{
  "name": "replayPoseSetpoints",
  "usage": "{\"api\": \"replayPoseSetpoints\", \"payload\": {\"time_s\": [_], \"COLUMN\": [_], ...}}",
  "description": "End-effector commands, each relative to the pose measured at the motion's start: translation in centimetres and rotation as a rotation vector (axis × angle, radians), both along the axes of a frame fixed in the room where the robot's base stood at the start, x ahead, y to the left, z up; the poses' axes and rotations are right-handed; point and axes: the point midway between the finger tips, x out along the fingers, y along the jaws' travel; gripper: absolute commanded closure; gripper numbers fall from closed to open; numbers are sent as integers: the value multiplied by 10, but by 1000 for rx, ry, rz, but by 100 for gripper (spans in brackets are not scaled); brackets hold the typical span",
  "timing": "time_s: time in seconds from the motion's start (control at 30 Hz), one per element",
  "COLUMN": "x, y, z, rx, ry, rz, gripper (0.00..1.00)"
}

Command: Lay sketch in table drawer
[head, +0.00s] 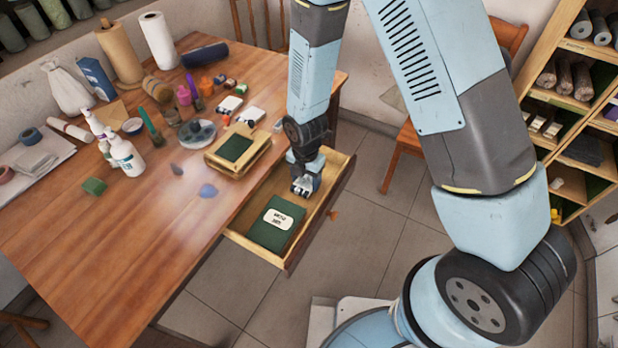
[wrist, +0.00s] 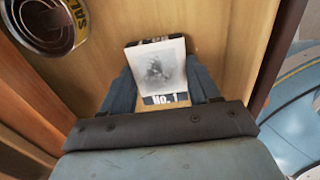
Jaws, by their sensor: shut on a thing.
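The table drawer (head: 319,210) is pulled open at the table's right side. My gripper (head: 303,186) is low over the drawer's far part. In the wrist view my gripper (wrist: 160,82) is shut on the sketch (wrist: 160,70), a small pale sheet with a grey drawing and the label "No. 1". The sketch is above or against the drawer's bare wooden floor (wrist: 110,18); I cannot tell whether it touches. In the head view the sketch is too small to make out clearly.
A dark green book (head: 263,236) with a white label lies in the drawer's near part. A round dark tin (wrist: 45,20) shows in the wrist view. The wooden table (head: 130,240) holds bottles, rolls and paints. A chair (head: 405,150) and shelves (head: 560,110) stand right.

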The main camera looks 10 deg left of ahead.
Motion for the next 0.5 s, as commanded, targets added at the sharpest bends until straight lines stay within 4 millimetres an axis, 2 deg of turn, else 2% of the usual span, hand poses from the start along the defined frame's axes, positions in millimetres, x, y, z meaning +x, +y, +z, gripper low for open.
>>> {"api": "replayPoseSetpoints", "payload": {"time_s": [0.1,0.13,0.37,0.5], "x": [0,0,0,0], "y": [0,0,0,0], "z": [-2,-2,-2,-2], "rx": [-1,-1,0,0], "ry": [0,0,0,0], "rz": [0,0,-1,-1], "gripper": [70,37,15,14]}}
